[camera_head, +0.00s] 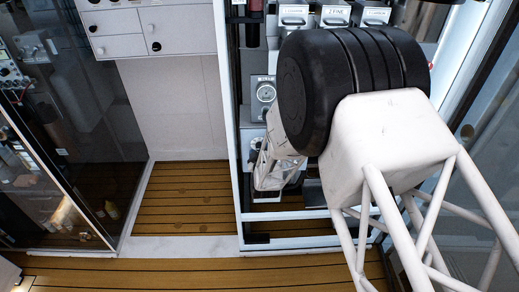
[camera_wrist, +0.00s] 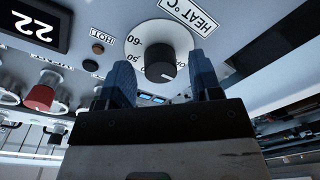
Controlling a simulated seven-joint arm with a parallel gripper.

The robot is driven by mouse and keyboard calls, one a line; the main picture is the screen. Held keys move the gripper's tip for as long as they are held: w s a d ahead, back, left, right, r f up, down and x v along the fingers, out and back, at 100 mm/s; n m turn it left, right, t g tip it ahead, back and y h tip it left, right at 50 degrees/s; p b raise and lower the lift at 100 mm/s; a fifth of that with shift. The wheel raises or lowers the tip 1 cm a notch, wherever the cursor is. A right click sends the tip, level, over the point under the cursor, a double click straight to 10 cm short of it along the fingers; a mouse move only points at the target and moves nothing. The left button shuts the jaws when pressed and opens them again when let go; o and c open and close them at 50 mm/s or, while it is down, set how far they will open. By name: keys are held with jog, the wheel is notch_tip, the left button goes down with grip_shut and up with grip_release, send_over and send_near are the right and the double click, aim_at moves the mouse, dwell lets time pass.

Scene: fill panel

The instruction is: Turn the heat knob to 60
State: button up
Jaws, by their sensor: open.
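The heat knob (camera_wrist: 160,62) is a black round knob on a wide white dial, in the upper middle of the wrist view. Numbers 60 and 50 show on the dial's left side, and a small pale mark shows on the knob's lower right. The label HEAT °C (camera_wrist: 190,14) is beside it. My gripper (camera_wrist: 164,80) has two blue fingers spread apart, one on each side of the knob's lower part; I cannot tell whether they touch it. In the head view my arm hides the fingertips, and I cannot make out the heat knob for sure.
A dark display (camera_wrist: 40,25) reads 22. A small HOT light (camera_wrist: 97,48) and a red knob (camera_wrist: 40,98) are left of the dial. In the head view a round dial (camera_head: 265,92) is on the machine front left of my arm. A glass door (camera_head: 70,130) stands at left.

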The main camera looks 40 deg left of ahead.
jog(key=shift+w+a, duration=0.2)
jog(key=shift+a, duration=0.05)
jog(key=c, duration=0.9)
jog(key=shift+c, duration=0.2)
